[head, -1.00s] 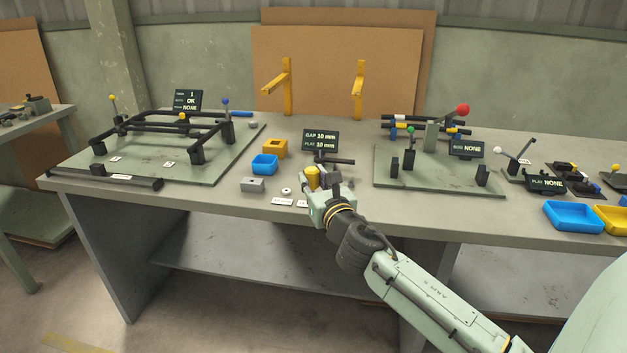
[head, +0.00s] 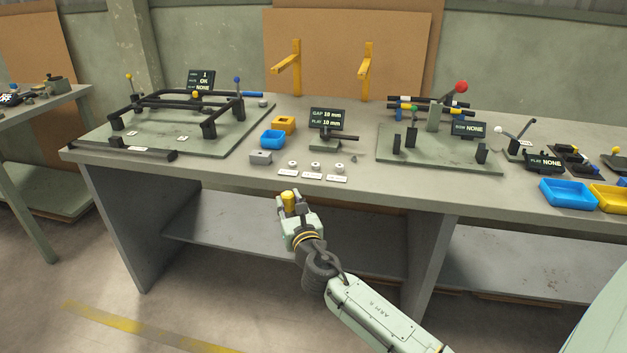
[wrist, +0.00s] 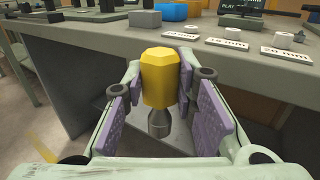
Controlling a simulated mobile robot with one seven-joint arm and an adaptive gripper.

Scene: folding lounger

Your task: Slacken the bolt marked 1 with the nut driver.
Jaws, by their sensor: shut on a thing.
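My gripper (head: 290,212) is shut on the nut driver (head: 288,198), in front of the bench's front edge and lower than its top. In the wrist view, the driver's yellow handle (wrist: 160,78) stands upright between the purple pads of my gripper (wrist: 163,100), with its grey metal socket (wrist: 158,122) pointing down. The black tubular lounger frame (head: 180,97) lies on a green plate (head: 108,142) at the bench's left end. Small white labels (head: 155,140) lie on that plate, too small to read. I cannot make out the bolt marked 1.
Three washers or nuts (head: 317,166) with labels lie near the front edge. A gap gauge (head: 327,121) stands behind. Open floor lies front left.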

